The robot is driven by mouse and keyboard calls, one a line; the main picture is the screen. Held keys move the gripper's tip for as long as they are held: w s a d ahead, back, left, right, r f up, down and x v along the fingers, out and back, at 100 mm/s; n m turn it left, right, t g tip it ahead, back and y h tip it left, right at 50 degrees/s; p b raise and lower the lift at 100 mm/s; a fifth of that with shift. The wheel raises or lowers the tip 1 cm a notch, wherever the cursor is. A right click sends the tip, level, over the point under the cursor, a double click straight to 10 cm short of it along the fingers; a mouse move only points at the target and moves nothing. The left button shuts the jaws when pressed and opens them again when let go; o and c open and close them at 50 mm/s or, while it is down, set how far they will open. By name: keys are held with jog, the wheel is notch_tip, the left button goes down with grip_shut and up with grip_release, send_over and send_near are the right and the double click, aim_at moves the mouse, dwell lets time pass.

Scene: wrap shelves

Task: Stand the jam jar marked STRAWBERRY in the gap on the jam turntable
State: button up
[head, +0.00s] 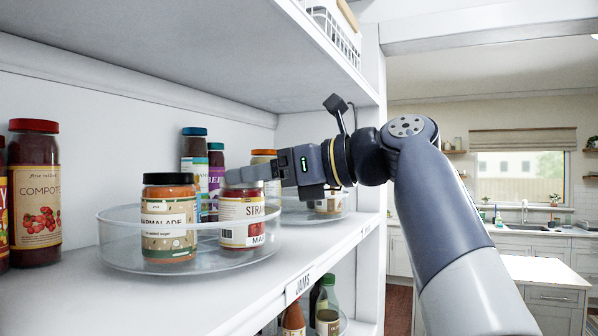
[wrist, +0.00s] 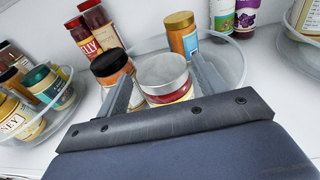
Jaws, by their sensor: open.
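My gripper (head: 243,175) reaches in from the right at lid height. In the wrist view my gripper (wrist: 160,70) is open, with one finger on each side of this jar. I cannot tell whether the fingers touch it. The marmalade jar's black lid (wrist: 108,62) is close beside the left finger.
An orange-lidded jar (wrist: 181,34) stands at the back of the turntable. Taller jars, one blue-lidded (head: 194,150), stand behind. A compote jar (head: 35,195) stands at left. Another clear turntable (head: 300,217) is at right. The shelf above limits height; the shelf front edge is clear.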

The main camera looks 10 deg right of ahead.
jog(key=v, duration=0.7)
dwell(0.3)
